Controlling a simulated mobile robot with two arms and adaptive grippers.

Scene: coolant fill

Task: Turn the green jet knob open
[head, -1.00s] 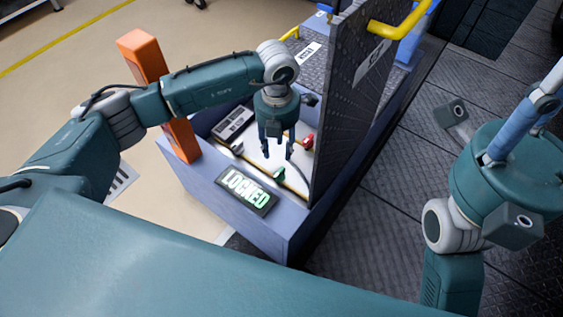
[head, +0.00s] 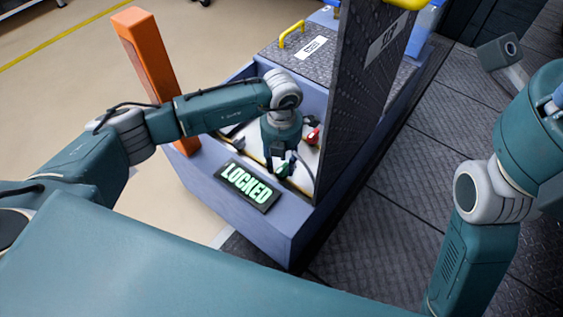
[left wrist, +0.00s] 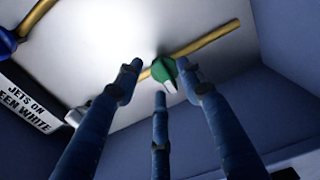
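The green jet knob (left wrist: 163,69) sits on a brass pipe against the white panel in the left wrist view. It has a pale tip that points toward the lower right. In the head view the green knob (head: 282,170) is partly covered by my left gripper (head: 281,163). In the left wrist view the three fingers of my left gripper (left wrist: 160,80) are spread around the knob, with gaps between them and it. Whether any finger touches it I cannot tell. My right arm is at the right of the head view, and its gripper does not show.
A lit LOCKED sign (head: 246,187) is on the box's front wall. An upright dark panel (head: 355,100) stands close right of my left gripper. A red knob (head: 312,136) lies behind it. An orange post (head: 146,55) stands left.

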